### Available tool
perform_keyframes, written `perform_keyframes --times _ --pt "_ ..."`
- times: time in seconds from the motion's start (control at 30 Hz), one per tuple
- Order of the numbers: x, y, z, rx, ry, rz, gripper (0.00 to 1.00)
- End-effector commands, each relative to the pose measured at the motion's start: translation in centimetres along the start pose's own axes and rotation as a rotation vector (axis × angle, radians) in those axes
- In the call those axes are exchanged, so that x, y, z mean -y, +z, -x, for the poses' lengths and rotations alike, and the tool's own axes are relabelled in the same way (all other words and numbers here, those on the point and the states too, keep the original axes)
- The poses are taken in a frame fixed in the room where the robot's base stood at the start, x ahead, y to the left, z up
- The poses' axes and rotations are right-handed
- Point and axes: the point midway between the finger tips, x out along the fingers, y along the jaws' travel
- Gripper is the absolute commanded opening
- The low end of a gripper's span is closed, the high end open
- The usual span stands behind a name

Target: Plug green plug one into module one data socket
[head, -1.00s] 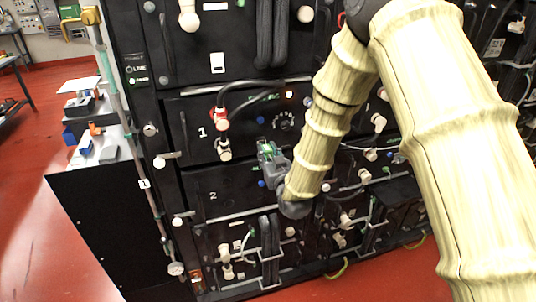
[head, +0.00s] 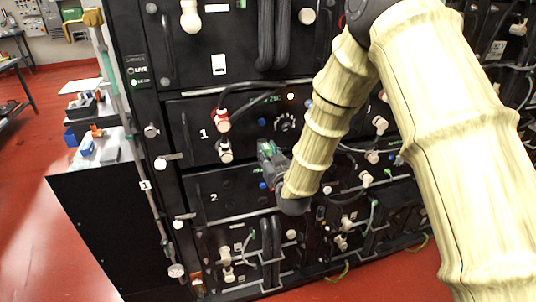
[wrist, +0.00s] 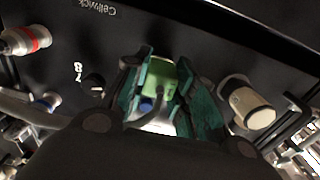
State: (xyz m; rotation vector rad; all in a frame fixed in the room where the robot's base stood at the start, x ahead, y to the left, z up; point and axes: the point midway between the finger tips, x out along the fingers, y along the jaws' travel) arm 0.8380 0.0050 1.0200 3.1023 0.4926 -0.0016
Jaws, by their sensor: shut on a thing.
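Module one is the black panel (head: 190,117) marked with a white 1 in the head view. My gripper (head: 266,150) is at the lower part of this panel, right of the red and white plugs. In the wrist view my gripper (wrist: 157,92) has its teal fingers shut on the sides of the green plug (wrist: 161,77). A grey cable runs from the plug back toward the palm. The plug's front is close to the black panel face. I cannot tell whether it is inside a socket. The module one data socket is not distinguishable; the gripper and plug may hide it.
A red-banded plug (head: 222,122) and a white plug (head: 225,151) stick out left of my gripper. A dial (head: 285,123) is above it. In the wrist view a cream cylindrical knob (wrist: 250,106) stands close on the right. Module two (head: 205,183) lies below.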

Motion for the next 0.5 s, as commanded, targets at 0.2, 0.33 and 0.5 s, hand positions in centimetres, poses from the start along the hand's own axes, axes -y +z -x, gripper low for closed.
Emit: perform_keyframes --times 0.2,0.33,0.5 --pt "0.01 0.01 -0.43 -0.001 0.0 0.0 0.0" --pt "0.0 -0.01 -0.69 -0.002 0.0 0.0 0.0" --pt "0.0 -0.02 -1.01 -0.002 0.0 0.0 0.0"
